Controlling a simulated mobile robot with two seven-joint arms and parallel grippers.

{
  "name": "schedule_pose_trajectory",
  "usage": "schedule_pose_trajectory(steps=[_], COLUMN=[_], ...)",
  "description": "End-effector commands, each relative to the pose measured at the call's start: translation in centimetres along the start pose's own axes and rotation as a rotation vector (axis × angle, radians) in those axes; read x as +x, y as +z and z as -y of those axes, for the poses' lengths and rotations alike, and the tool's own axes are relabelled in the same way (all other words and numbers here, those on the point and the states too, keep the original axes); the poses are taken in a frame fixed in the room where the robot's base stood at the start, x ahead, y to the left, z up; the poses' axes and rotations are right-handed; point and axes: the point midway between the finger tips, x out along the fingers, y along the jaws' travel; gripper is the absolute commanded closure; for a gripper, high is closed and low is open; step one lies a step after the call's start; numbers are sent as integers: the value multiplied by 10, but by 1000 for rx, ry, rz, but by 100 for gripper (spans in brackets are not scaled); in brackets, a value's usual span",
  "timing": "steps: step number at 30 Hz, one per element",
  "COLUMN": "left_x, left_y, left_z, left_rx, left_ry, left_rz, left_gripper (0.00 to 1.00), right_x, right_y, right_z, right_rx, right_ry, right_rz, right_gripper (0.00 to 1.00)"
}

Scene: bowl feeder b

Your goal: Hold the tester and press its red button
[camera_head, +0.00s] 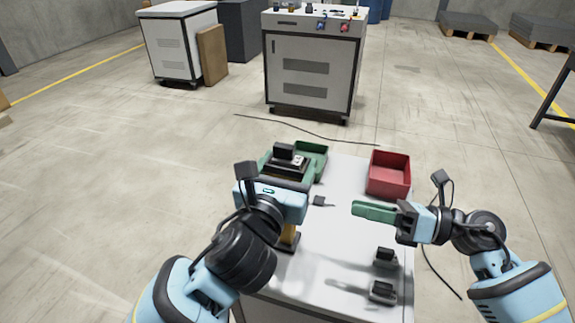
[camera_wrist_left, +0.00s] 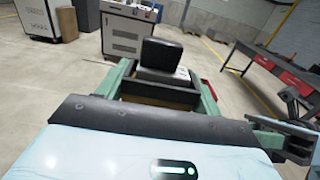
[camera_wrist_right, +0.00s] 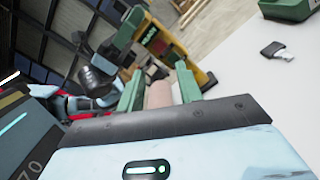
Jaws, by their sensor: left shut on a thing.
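The tester, dark-topped with a yellow lower part (camera_head: 289,232), stands upright at the left of the white table. My left gripper (camera_head: 287,172) is shut around its upper part; the tester's black top (camera_wrist_left: 160,53) also shows between the green fingers in the left wrist view. Yellow and black parts of it show in the right wrist view (camera_wrist_right: 152,38). I cannot make out the red button for certain. My right gripper (camera_head: 373,210) is open to the tester's right, apart from it. A pinkish shape shows between its fingers, seemingly beyond them.
A red bin (camera_head: 390,186) stands at the table's back right, and a green bin (camera_head: 318,165) behind the tester. Small dark parts lie on the table (camera_head: 318,201), two of them near the right edge (camera_head: 386,257). The white middle of the table is clear.

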Motion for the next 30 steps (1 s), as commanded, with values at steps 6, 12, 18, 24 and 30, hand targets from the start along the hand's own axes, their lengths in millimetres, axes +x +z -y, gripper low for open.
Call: schedule_pose_trajectory(steps=[6, 12, 18, 24, 30], left_x=[0, 0, 0, 0, 0], left_y=[0, -1, -1, -1, -1], left_z=[0, 0, 0, 0, 0], left_rx=[1, 1, 1, 1, 1], left_ry=[0, 0, 0, 0, 0], left_rz=[-1, -1, -1, -2, -2], left_gripper=[76, 76, 76, 76, 76], right_x=[0, 0, 0, 0, 0], right_y=[0, 0, 0, 0, 0], right_z=[0, 0, 0, 0, 0], right_rx=[0, 0, 0, 0, 0], right_ry=[0, 0, 0, 0, 0], right_rz=[0, 0, 0, 0, 0], right_gripper=[94, 100, 100, 100, 100])
